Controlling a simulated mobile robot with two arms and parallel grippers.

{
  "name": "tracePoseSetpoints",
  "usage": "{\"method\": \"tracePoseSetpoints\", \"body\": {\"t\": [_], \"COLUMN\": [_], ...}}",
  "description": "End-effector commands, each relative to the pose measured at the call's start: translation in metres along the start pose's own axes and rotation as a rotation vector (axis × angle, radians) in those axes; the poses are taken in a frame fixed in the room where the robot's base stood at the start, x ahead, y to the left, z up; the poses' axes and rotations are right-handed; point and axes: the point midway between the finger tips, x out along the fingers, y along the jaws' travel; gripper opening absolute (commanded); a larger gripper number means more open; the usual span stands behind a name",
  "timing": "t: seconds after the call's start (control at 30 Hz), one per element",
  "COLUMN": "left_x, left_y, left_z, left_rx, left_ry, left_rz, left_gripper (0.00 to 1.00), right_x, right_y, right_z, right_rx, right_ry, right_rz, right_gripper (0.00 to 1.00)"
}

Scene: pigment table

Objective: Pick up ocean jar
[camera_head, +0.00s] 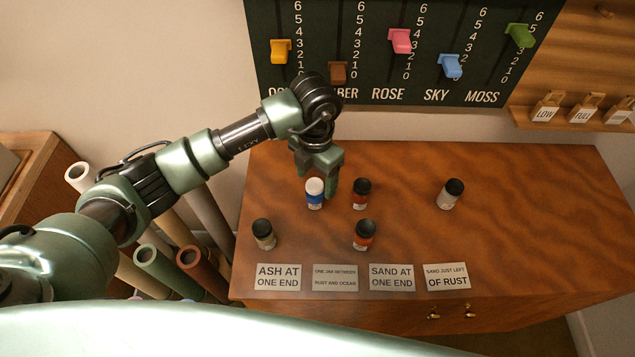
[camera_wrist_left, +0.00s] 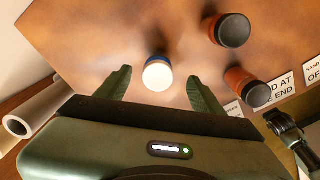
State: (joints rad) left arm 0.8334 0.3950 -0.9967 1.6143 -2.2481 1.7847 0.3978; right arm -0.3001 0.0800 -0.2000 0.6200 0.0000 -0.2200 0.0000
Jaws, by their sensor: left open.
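The ocean jar (camera_head: 315,199) is a blue jar with a white lid, standing upright on the wooden table toward its back left. In the left wrist view the jar (camera_wrist_left: 157,73) shows from above, its white lid between the two fingers. My left gripper (camera_head: 320,182) is open and points down at the jar; one finger shows just to the jar's right. In the left wrist view the gripper (camera_wrist_left: 159,77) has a gap on both sides of the jar. I cannot tell how far the fingertips reach down beside it.
A black-lidded rust-red jar (camera_head: 361,194) stands close right of the ocean jar. Another reddish jar (camera_head: 364,235), a dark jar (camera_head: 263,234) and a pale jar (camera_head: 449,194) stand apart. Label cards (camera_head: 335,278) lie along the front edge. The table's right side is clear.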

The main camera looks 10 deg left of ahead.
Motion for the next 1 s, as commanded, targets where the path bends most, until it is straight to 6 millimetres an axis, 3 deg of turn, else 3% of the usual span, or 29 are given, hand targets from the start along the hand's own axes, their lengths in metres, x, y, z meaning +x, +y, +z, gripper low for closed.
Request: {"method": "tracePoseSetpoints", "body": {"t": [0.37, 0.5, 0.63, 0.93, 1.0], "left_x": [0.032, 0.051, 0.07, 0.079, 0.078], "left_y": [0.0, 0.001, 0.002, 0.003, 0.003], "left_z": [-0.002, -0.003, -0.002, -0.001, -0.001], "left_rx": [-0.003, -0.002, -0.001, 0.0, 0.0], "left_ry": [0.004, 0.005, 0.003, -0.001, -0.001], "left_rz": [-0.003, -0.004, -0.003, 0.0, 0.0], "left_gripper": [0.68, 0.68, 0.68, 0.68, 0.51], "right_x": [-0.015, -0.03, -0.033, -0.033, -0.033], "right_y": [0.0, 0.0, 0.001, 0.0, 0.0], "right_z": [-0.001, -0.003, -0.003, -0.003, -0.003], "right_rx": [0.0, 0.0, 0.0, 0.0, 0.0], "right_ry": [0.0, 0.0, 0.0, 0.0, 0.0], "right_rz": [0.0, 0.0, 0.0, 0.0, 0.0], "right_gripper": [0.64, 0.64, 0.64, 0.64, 0.64]}}
